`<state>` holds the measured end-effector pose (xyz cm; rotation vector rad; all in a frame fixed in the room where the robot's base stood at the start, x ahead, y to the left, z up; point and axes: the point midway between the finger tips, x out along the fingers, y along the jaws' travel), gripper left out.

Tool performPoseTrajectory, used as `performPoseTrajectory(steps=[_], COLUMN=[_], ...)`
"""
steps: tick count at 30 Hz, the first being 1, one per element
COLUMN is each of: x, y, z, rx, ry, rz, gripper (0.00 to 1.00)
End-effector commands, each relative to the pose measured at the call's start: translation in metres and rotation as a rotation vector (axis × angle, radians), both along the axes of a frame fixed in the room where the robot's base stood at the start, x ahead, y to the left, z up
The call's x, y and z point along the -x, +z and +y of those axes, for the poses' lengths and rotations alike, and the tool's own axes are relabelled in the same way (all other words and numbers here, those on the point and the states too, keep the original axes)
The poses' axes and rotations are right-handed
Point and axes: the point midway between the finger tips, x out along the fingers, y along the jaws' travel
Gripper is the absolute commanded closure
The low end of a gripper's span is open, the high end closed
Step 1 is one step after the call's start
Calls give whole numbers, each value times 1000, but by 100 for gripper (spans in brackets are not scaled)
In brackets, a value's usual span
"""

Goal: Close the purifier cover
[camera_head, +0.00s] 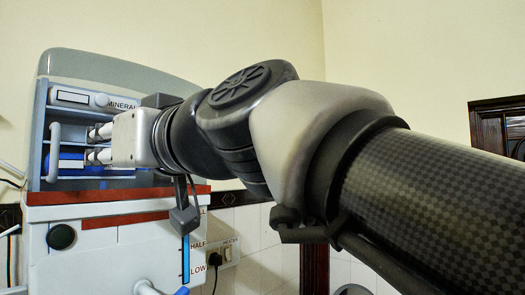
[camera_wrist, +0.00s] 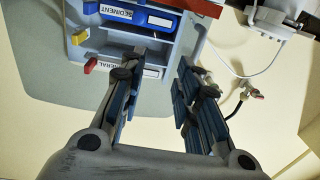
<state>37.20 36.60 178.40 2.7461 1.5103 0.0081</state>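The purifier (camera_head: 115,245) stands at the left in the head view, with its upper compartment open. The cover (camera_head: 39,125) appears as a narrow light-blue panel at the compartment's left side, with a curved pale handle (camera_head: 53,150) beside it. My gripper (camera_head: 92,144) is at the compartment front, to the right of the handle, its two fingers apart. In the wrist view my gripper (camera_wrist: 158,66) is open, with fingers either side of a gap and nothing clearly held. Whether a finger touches the cover or handle cannot be told.
A white MINERAL cartridge (camera_head: 73,96) sits on the top shelf. A blue SEDIMENT cartridge (camera_wrist: 138,17) shows in the wrist view, near red (camera_wrist: 90,66) and yellow (camera_wrist: 79,37) tabs. A wall socket (camera_head: 228,250) with a plug is right of the purifier.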

Motion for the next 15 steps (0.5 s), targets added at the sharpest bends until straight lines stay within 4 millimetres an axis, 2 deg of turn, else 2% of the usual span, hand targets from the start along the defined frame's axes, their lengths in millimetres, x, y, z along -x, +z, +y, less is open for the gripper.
performPoseTrajectory(steps=[4, 7, 15], x=[1, 7, 35], y=[0, 1, 1], z=[-3, -12, -62], rx=[0, -3, -3], ry=[-1, -2, -7], rz=[0, -2, -2], gripper=[70, 70, 70])
